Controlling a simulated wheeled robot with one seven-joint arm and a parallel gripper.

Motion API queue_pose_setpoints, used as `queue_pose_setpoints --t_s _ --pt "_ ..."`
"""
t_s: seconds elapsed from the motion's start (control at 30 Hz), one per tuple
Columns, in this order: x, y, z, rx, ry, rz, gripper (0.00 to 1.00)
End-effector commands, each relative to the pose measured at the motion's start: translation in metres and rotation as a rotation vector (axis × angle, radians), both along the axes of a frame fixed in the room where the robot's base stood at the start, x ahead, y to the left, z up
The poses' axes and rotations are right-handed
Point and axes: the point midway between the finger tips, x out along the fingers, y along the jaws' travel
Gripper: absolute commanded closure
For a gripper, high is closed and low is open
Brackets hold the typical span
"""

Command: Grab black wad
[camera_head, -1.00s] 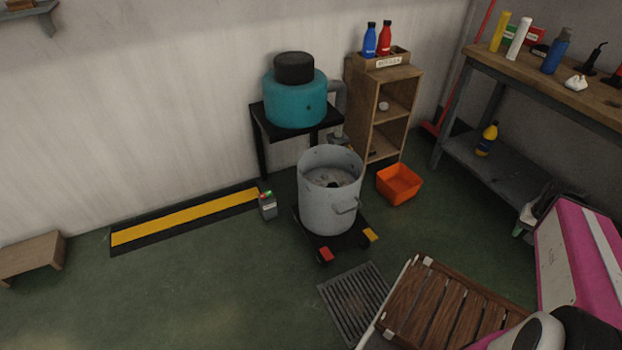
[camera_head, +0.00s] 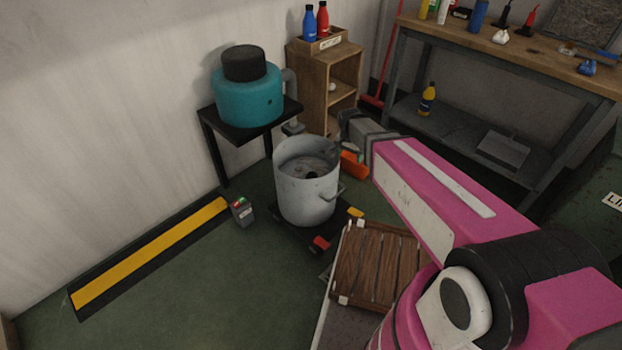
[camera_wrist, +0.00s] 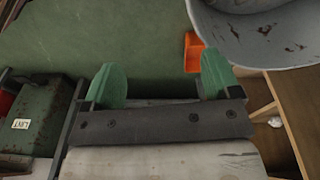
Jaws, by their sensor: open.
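A small dark lump (camera_head: 311,173), likely the black wad, lies inside the grey pot (camera_head: 306,207) on a low wheeled base in the head view. Its shape is too small to make out. In the wrist view the pot's rim (camera_wrist: 285,60) shows at the upper right, beyond the fingers; no wad shows there. My gripper (camera_wrist: 162,82) is open, its two green fingers apart with nothing between them. In the head view my pink arm reaches in from the right, its end near the right of the pot; the fingers cannot be made out there.
An orange bin (camera_head: 353,166) is partly hidden by my arm. A teal tank (camera_head: 246,98) on a black stand and a wooden shelf (camera_head: 345,72) stand behind the pot. A slatted wooden platform (camera_head: 372,268) lies in front. A workbench (camera_head: 520,55) is at the right.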

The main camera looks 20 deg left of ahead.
Motion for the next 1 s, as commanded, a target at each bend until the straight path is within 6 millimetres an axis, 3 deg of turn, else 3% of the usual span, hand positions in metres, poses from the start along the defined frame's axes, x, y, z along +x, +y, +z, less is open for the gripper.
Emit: queue_pose_setpoints --t_s 0.03,0.2,0.4,0.67,1.0 --pt "0.003 0.03 -0.007 0.001 -0.011 -0.012 0.17" --pt "-0.005 0.097 -0.019 0.01 -0.043 -0.076 0.17" --pt "-0.031 0.138 -0.041 0.035 -0.017 -0.124 0.17" --pt "-0.04 0.15 -0.059 0.044 0.001 -0.141 0.17" --pt "-0.035 0.147 -0.102 0.044 -0.001 -0.139 0.17"
